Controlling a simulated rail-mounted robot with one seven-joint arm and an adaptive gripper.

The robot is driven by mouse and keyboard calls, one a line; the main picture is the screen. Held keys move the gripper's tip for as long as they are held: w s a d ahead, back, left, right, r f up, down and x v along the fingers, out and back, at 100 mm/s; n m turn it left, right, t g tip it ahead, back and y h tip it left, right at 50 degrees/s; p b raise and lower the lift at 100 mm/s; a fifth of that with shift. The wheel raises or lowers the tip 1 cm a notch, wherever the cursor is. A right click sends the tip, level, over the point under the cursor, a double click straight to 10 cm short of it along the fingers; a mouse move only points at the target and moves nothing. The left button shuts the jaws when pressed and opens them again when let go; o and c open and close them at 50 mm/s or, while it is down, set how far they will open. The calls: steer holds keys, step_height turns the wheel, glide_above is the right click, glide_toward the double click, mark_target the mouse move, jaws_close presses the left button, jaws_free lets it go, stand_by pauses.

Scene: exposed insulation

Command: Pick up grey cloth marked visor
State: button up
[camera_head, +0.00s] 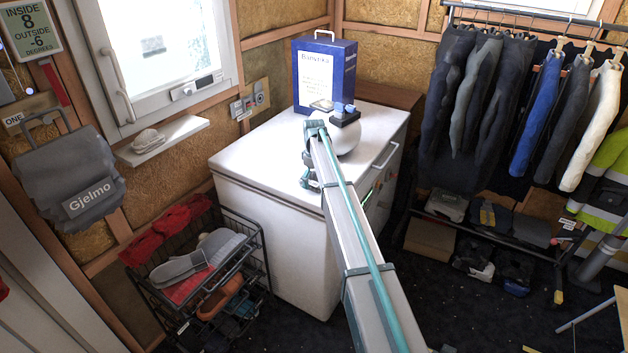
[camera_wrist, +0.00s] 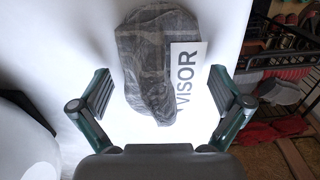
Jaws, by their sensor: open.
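The grey cloth (camera_wrist: 147,62) lies crumpled on the white top of the chest freezer (camera_wrist: 212,28). A white label reading VISOR (camera_wrist: 187,78) is on its right side. My gripper (camera_wrist: 163,92) is open, with one finger to the left and one to the right of the cloth's near end. Both fingers are apart from the cloth and nothing is between them in grip. In the head view a small greyish item (camera_head: 321,104), seemingly the cloth, lies in front of the blue box. My arm's end is close to it there, and its fingertips cannot be made out.
The blue box (camera_head: 338,75) with a handle stands at the back of the freezer top (camera_head: 255,157). A wire basket rack (camera_head: 262,262) with cloths and shoes stands at left. Hanging clothes (camera_head: 480,95) are at right. The freezer's front left top is clear.

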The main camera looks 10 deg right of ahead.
steer(key=c, duration=1)
steer(key=shift+r, duration=0.1)
steer(key=shift+r, duration=0.4)
step_height(320, 180, up, 2)
steer(key=shift+b, duration=0.55)
steer(key=s+a+r+b, duration=0.1)
steer(key=s+r+b, duration=0.1)
steer(key=s+r, duration=0.3)
steer(key=s+a+r+b, duration=0.2)
steer(key=s+r, duration=0.3)
steer(key=s, duration=0.3)
steer(key=shift+s+a+b, duration=0.25)
steer(key=shift+s+b, duration=0.05)
steer(key=shift+b, duration=0.05)
